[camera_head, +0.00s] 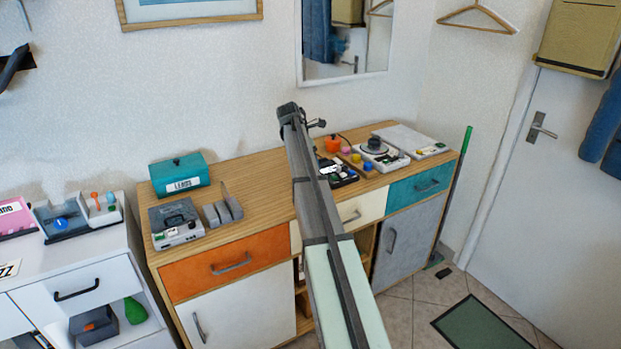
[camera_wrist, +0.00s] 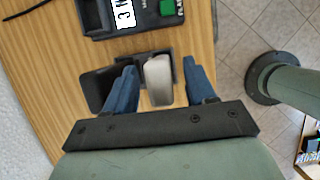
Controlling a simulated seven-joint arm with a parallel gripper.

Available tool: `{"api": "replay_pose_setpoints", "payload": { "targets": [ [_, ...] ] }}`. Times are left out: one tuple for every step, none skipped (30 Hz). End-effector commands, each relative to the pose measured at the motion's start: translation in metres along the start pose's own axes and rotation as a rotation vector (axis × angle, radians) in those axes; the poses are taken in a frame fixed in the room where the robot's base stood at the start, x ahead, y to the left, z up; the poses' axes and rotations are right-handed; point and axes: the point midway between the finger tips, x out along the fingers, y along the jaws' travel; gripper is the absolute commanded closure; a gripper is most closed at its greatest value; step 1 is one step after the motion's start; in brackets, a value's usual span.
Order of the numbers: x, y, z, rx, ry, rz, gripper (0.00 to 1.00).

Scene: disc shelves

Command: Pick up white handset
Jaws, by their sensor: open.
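A white handset (camera_wrist: 158,82) lies in or on a dark cradle (camera_wrist: 135,57) on the wooden sideboard top, in the wrist view. My gripper (camera_wrist: 158,68) is open, with one blue finger on each side of the handset. A narrow gap shows on the right side; whether the left finger touches it I cannot tell. A black piece (camera_wrist: 97,88) lies just left of the left finger and partly behind it. In the head view my arm crosses the middle of the sideboard, and I cannot make out the handset or my fingertips there.
A dark device with a white label and green patch (camera_wrist: 130,14) stands close beyond the cradle. In the head view, several devices (camera_head: 375,150) crowd the sideboard's right end. A teal box (camera_head: 180,176) and a grey device (camera_head: 175,222) stand on its left part. Bare wood (camera_head: 250,185) lies between.

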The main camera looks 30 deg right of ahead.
Motion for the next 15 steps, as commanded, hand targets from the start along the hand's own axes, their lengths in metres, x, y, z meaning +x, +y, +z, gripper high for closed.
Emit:
{"api": "replay_pose_setpoints", "payload": {
  "targets": [
    [0.008,-0.001,0.000,0.000,0.001,-0.001,0.45],
    [0.011,-0.001,0.000,0.000,0.001,-0.002,0.45],
    [0.016,-0.001,-0.001,0.000,0.001,-0.002,0.45],
    [0.018,-0.001,-0.001,0.000,0.001,-0.002,0.45],
    [0.019,-0.001,-0.001,0.000,0.001,-0.001,0.45],
    [0.021,0.000,0.000,0.000,0.001,0.000,0.45],
    [0.021,0.000,0.000,0.000,0.000,0.000,0.45],
    [0.021,0.000,0.000,0.000,0.000,0.000,0.45],
    [0.021,0.000,0.000,0.000,0.000,0.000,0.45],
    [0.021,0.000,0.000,0.000,0.000,0.000,0.45],
    [0.021,0.000,0.000,0.000,0.000,0.000,0.45],
    [0.021,0.000,0.000,0.000,0.000,0.000,0.46],
    [0.021,0.000,0.000,0.000,0.000,0.000,0.48],
    [0.021,0.000,0.000,0.000,0.000,0.000,0.51],
    [0.020,0.000,0.000,0.000,0.000,0.000,0.55]
  ]
}}
